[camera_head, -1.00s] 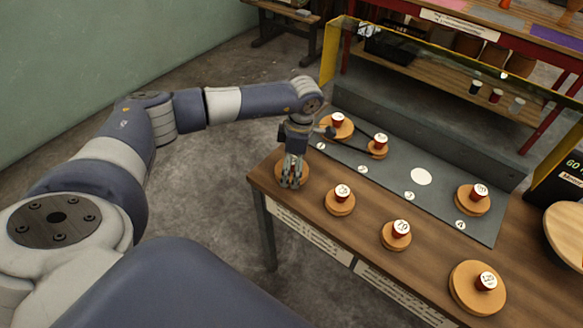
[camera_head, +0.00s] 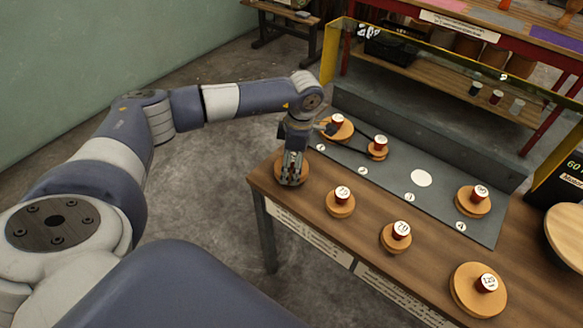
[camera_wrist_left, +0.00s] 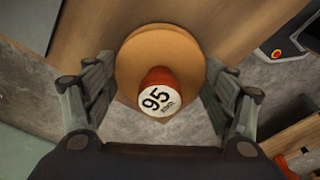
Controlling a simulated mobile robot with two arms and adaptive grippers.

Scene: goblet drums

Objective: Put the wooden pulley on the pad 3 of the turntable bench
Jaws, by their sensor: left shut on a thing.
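My left gripper (camera_head: 292,180) is at the near left corner of the bench, pointing down. It is shut on a wooden pulley (camera_wrist_left: 140,52) with a red knob and a white top reading 95 mm. The fingers stand on either side of it in the wrist view. In the head view this pulley (camera_head: 303,176) is partly hidden by the fingers and rests on or just above the wood. The grey plate (camera_head: 392,190) of the turntable bench has numbered places. Pad 3 (camera_head: 421,177) is a bare white circle. My right gripper is out of view.
Pulleys stand on pad 1 (camera_head: 343,131), pad 2 (camera_head: 377,154) and pad 4 (camera_head: 466,207), with a dark belt linking the first two. Three more pulleys (camera_head: 341,208) (camera_head: 392,241) (camera_head: 468,300) line the front wood. A yellow-edged clear screen (camera_head: 440,58) stands behind.

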